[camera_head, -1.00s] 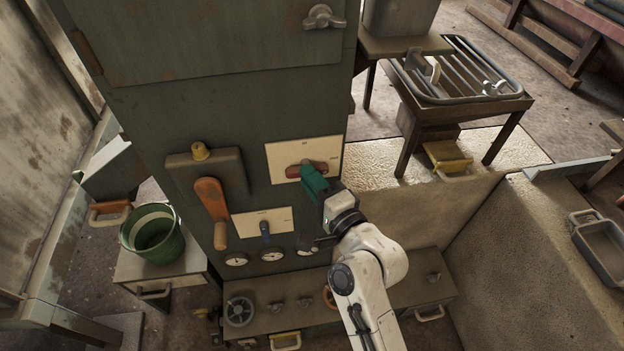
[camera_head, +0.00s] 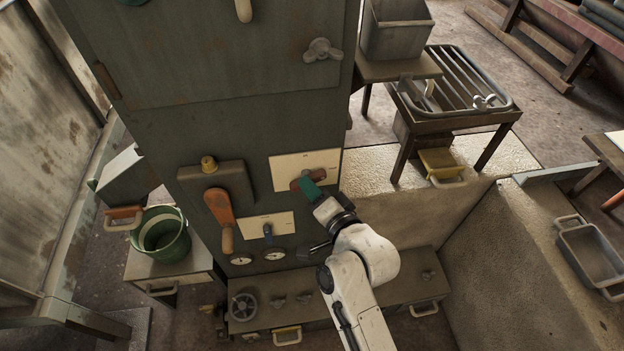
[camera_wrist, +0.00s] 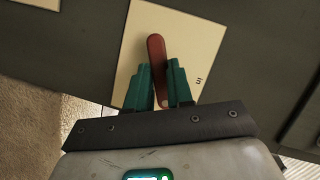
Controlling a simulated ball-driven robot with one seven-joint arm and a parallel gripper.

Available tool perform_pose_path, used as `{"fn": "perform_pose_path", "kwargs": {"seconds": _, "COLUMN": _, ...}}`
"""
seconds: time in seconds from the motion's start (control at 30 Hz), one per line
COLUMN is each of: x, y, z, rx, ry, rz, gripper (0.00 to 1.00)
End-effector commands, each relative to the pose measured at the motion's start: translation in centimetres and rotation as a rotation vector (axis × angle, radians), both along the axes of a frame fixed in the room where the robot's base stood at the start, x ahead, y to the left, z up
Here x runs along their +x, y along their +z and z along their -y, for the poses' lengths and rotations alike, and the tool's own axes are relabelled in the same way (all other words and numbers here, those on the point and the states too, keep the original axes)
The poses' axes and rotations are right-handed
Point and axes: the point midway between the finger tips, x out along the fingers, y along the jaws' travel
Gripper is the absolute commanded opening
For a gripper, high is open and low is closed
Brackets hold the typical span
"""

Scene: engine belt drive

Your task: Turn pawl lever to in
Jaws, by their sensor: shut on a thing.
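A dark red lever (camera_head: 319,175), which I take to be the pawl lever, sits on a cream label plate (camera_head: 334,160) on the green-grey cabinet front. It also shows in the wrist view (camera_wrist: 156,47), on its plate (camera_wrist: 184,24). My gripper (camera_head: 308,187) is at this lever. In the wrist view my teal fingers (camera_wrist: 158,88) stand on both sides of the lever's near part, shut on it. The far part of the lever sticks out past the fingertips.
A low bench (camera_head: 375,290) with knobs and a handwheel (camera_head: 242,306) runs below. A concrete wall (camera_head: 480,240) stands right.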

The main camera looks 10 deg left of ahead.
Motion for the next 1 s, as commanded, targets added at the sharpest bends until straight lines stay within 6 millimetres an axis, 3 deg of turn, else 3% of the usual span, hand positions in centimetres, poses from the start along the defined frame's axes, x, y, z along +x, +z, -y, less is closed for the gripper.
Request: {"fn": "perform_pose_path", "kwargs": {"seconds": 1.0, "x": -0.09, "y": -0.06, "z": -0.35, "rx": -0.891, "ry": -0.001, "rz": 0.255, "gripper": 0.0}}
